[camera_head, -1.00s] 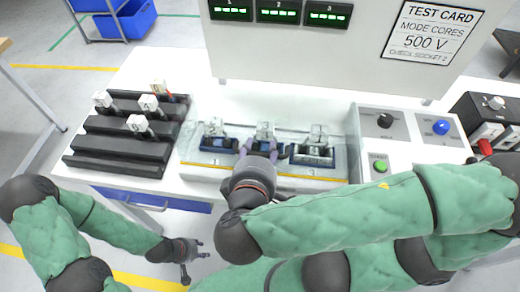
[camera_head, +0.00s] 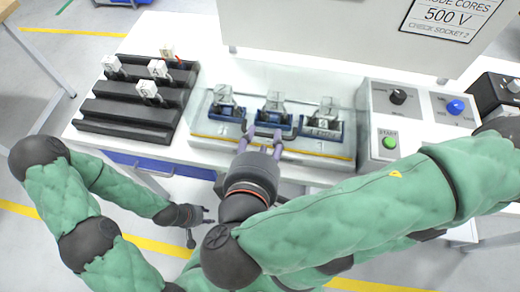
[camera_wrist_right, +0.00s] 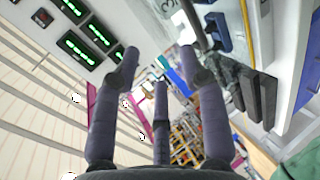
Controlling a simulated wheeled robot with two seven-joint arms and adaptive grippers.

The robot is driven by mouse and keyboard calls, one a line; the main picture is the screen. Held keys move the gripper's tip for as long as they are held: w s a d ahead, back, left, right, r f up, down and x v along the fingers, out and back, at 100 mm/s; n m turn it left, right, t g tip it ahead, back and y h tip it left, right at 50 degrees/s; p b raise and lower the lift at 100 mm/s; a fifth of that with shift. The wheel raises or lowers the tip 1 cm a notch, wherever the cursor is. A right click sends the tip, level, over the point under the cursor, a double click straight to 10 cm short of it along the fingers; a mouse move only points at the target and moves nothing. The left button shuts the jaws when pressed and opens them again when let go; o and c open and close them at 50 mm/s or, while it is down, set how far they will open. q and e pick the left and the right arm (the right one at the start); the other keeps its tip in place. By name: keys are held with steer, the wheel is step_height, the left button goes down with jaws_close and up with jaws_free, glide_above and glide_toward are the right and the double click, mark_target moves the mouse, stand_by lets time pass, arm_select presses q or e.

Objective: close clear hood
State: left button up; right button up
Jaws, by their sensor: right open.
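The clear hood (camera_head: 222,80) is a see-through cover around the row of three sockets on the white table. Its edges are faint, and I cannot tell its exact angle. Under or behind it, grey-and-blue socket units (camera_head: 275,105) stand in a row. My right gripper (camera_head: 262,138) is open at the front of the middle socket, by the yellow stripe. I cannot tell whether it touches the hood. In the right wrist view its fingers (camera_wrist_right: 160,85) are spread with nothing between them. My left gripper (camera_head: 208,216) is open and empty, low in front of the table.
A black rack (camera_head: 125,118) with several white plugs stands left of the sockets. A control box (camera_head: 375,150) with a green start button (camera_head: 390,142) stands to the right. A white display panel (camera_head: 300,30) rises behind. The table's front edge is near my right arm.

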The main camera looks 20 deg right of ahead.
steer(key=shift+v, duration=1.85)
steer(key=shift+d, duration=0.1)
